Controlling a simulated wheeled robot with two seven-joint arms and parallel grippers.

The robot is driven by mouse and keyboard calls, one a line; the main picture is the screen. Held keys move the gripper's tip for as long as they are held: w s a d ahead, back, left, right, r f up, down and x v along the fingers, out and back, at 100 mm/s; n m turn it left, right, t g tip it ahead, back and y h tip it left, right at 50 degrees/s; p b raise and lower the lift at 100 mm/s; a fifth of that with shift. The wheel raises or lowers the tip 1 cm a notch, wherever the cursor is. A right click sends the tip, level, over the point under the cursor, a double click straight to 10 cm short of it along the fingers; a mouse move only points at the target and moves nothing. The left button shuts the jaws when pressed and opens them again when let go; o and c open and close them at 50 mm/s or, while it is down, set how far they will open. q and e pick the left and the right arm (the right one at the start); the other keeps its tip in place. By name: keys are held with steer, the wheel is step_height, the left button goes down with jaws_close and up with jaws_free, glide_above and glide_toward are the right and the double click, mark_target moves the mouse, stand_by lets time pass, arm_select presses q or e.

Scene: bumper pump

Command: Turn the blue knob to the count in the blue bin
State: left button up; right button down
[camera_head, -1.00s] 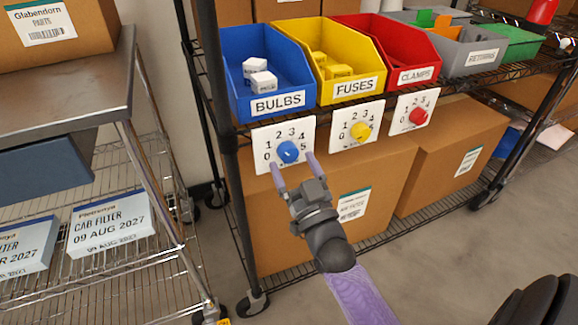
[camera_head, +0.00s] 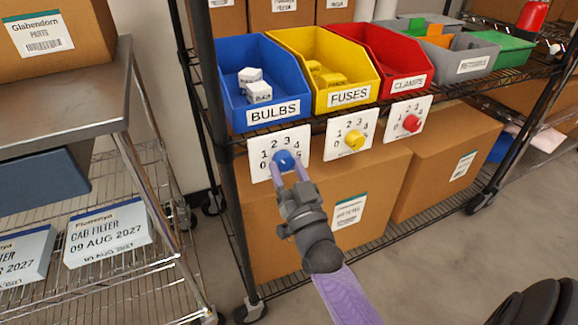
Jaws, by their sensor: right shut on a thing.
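The blue bin (camera_head: 236,112), labelled BULBS, stands at the left of the shelf. I see two white boxes (camera_head: 256,88) in it; its near inside is partly hidden by the front wall. The blue knob (camera_head: 284,158) is on a white dial plate (camera_head: 262,144) numbered 0 to 5 below the bin. My right gripper (camera_head: 287,168) is at the knob from below, its two purple fingers shut on it. The knob's pointer is too small and covered to read. My left gripper is not in view.
A yellow FUSES bin (camera_head: 349,98) and a red CLAMPS bin (camera_head: 409,84) stand to the right, with a yellow knob (camera_head: 354,139) and a red knob (camera_head: 411,123) below. A black shelf post (camera_head: 215,120) is close on the left. Large cardboard boxes (camera_head: 400,170) fill the lower shelf.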

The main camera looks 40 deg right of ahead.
steer(key=m, duration=0.1)
steer(key=r+m+h+p, duration=0.1)
steer(key=shift+a+m+g, duration=0.1)
steer(key=shift+m+g, duration=0.2)
steer(key=shift+g, duration=0.1)
steer(key=shift+f+m+h+p, duration=0.2)
steer(key=shift+m+h+p, duration=0.1)
steer(key=shift+m+h, duration=0.3)
steer(key=shift+f, duration=0.25)
steer(key=shift+c, duration=2.3)
jaws_free()
steer(key=shift+o, duration=1.5)
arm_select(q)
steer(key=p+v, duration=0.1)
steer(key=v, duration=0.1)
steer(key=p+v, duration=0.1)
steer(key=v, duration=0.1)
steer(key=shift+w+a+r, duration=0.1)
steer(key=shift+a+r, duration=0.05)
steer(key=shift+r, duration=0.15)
arm_select(e)
steer(key=v, duration=1)
steer(key=shift+r, duration=0.15)
